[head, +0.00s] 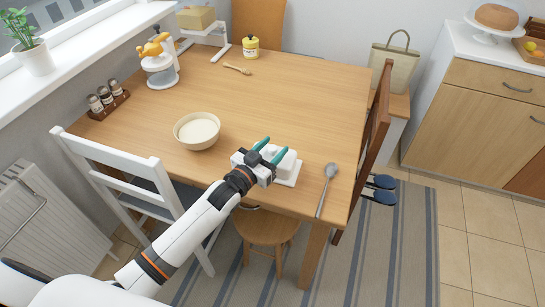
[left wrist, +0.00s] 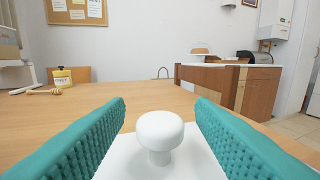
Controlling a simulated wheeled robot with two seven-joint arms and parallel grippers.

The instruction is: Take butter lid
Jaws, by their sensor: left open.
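The white butter dish with its lid (head: 288,163) sits on the wooden table near its front edge. In the left wrist view, the lid's round white knob (left wrist: 160,130) stands upright between the fingers. My left gripper (head: 270,148) is open, with one teal finger on each side of the knob. In the left wrist view, the left gripper (left wrist: 160,115) shows gaps between both fingers and the knob. The gripper hides part of the lid in the head view. My right gripper is not in view.
A spoon (head: 327,188) lies right of the dish, and a bowl (head: 197,130) stands to its left. A white chair (head: 120,168), a stool (head: 266,228) and a brown chair (head: 374,140) stand around the table (head: 290,85). The table's middle is clear.

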